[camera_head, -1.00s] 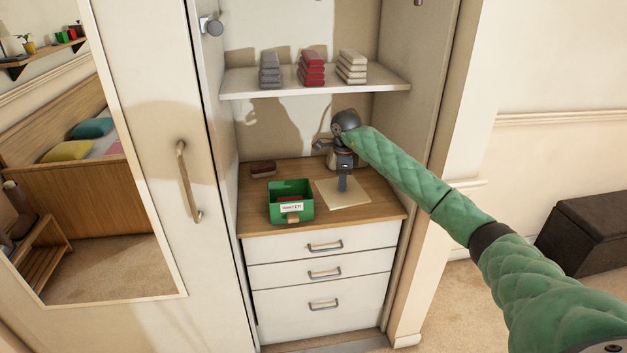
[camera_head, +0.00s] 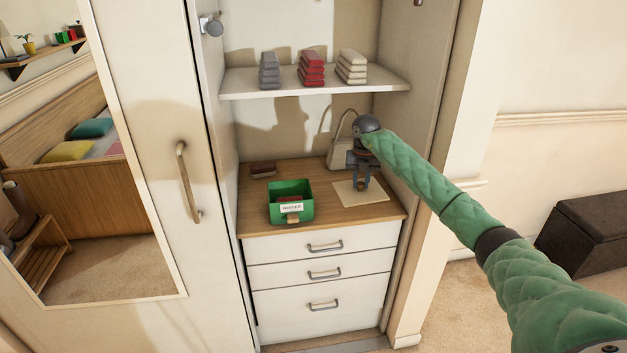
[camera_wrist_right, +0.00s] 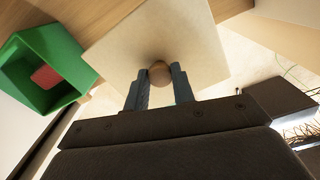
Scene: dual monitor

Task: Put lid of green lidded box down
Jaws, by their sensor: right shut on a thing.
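The green box (camera_head: 290,213) stands open on the wooden cabinet top, with a label on its front and something red inside. It also shows at the left of the right wrist view (camera_wrist_right: 62,95). The lid (camera_head: 375,197) is a flat beige square to the right of the box. My right gripper (camera_head: 362,186) is shut on the lid's round brown knob (camera_wrist_right: 158,73) and points down over the lid. The lid is level, low at the cabinet top; I cannot tell whether it touches the wood. My left gripper is not in view.
A pale handbag (camera_head: 341,154) stands behind my right gripper. A small dark red item (camera_head: 263,168) lies at the back left of the wooden top (camera_head: 252,198). A shelf (camera_head: 300,86) with folded stacks is above. Cabinet walls close in both sides. Bare wood lies around the box.

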